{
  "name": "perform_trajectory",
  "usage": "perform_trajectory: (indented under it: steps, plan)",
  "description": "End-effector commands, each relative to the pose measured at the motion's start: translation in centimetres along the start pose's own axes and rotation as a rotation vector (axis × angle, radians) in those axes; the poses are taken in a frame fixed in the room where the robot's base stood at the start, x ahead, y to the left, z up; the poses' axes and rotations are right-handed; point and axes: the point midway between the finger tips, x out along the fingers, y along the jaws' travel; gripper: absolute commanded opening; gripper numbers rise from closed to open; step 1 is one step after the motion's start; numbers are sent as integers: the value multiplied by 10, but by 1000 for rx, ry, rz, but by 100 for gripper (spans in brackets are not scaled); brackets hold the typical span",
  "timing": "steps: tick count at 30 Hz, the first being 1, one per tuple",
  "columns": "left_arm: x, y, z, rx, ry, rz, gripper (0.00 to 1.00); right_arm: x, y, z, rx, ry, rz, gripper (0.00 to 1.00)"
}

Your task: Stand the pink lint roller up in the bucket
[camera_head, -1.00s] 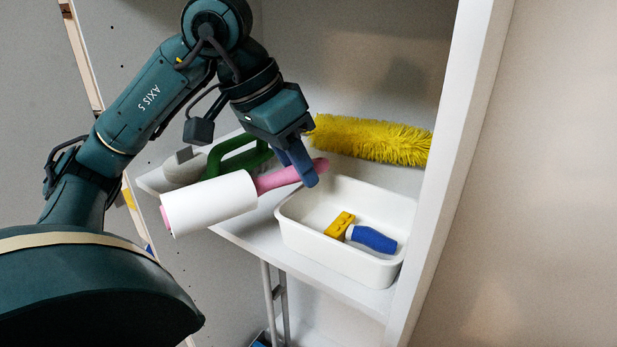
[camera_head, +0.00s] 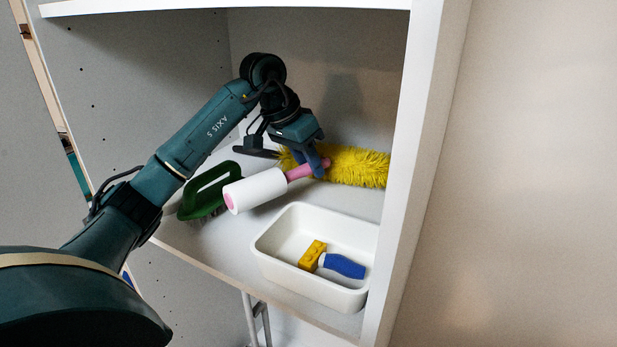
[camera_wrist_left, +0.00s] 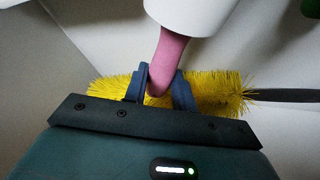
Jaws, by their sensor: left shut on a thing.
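The pink lint roller (camera_head: 257,190) has a white roll and a pink handle. My left gripper (camera_head: 314,165) is shut on the end of the pink handle, and the roller lies nearly flat, its white end toward the left and front. In the left wrist view the handle (camera_wrist_left: 169,55) sits between the two blue fingers (camera_wrist_left: 160,88). The bucket is a white rectangular tub (camera_head: 283,279) on the shelf, in front of and below the gripper. My right gripper is not in view.
A yellow fluffy duster (camera_head: 360,167) lies behind the gripper, near the back wall. A green-handled brush (camera_head: 203,194) is on the shelf to the left of the roller. The cabinet's right side panel (camera_head: 413,170) stands close beside the tub.

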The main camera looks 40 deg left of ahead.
Motion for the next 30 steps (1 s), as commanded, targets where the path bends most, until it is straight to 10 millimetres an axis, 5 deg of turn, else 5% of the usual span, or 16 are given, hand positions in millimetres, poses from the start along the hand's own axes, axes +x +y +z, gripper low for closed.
perform_trajectory:
  steps: [9, 22, 23, 30]
  plan:
    - [34, -5, 15, -1, -2, 2, 0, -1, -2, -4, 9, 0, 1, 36]
    - [42, -7, 18, 0, 1, 0, 0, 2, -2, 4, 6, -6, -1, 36]
    - [41, -6, 17, 0, 0, 0, 29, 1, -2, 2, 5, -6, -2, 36]
    - [40, -6, 17, 0, 0, 1, 48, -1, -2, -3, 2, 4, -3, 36]
